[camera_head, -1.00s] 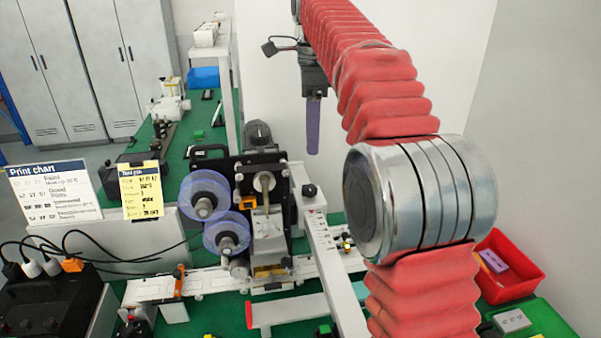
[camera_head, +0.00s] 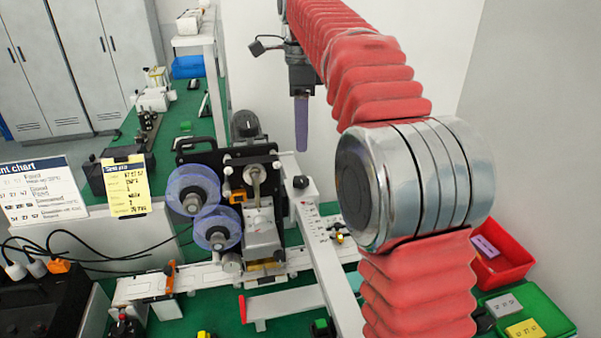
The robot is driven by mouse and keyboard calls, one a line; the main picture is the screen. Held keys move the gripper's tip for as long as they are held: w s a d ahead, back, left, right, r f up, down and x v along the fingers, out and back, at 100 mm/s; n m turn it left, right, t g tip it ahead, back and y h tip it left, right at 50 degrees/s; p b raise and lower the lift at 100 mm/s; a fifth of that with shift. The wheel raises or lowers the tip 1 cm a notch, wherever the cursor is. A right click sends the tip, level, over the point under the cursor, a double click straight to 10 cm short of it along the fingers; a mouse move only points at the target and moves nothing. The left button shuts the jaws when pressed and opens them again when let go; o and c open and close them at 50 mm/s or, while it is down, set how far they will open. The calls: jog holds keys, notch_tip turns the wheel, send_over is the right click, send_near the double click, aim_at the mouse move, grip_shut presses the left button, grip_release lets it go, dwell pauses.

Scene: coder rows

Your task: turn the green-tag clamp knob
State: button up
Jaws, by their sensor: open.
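My gripper (camera_head: 301,148) hangs from the arm at upper centre, pointing down, with purple fingers. It is seen side-on, so the gap between the fingers does not show, and nothing is seen held in it. It appears above and behind the black-framed coder machine (camera_head: 235,205), apart from it. A small green block (camera_head: 320,327) shows at the bottom centre, beside the white rail. A dark knob (camera_head: 300,182) sits at the machine's right side, and a small yellow-marked fitting (camera_head: 339,238) is on the rail. I cannot tell which of these is the green-tag clamp knob.
Two clear-blue reels (camera_head: 193,190) are on the machine's left. A red bin (camera_head: 515,262) and a green tray (camera_head: 545,318) with plates lie right, partly behind my arm. A print chart (camera_head: 40,190) and yellow note (camera_head: 126,188) stand left. Black cables (camera_head: 80,240) run along the left.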

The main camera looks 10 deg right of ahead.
aim_at(301, 179)
notch_tip(301, 179, down, 11)
jog(key=shift+f, duration=0.2)
dwell(0.4)
jog(key=c, duration=1)
jog(key=shift+c, duration=0.2)
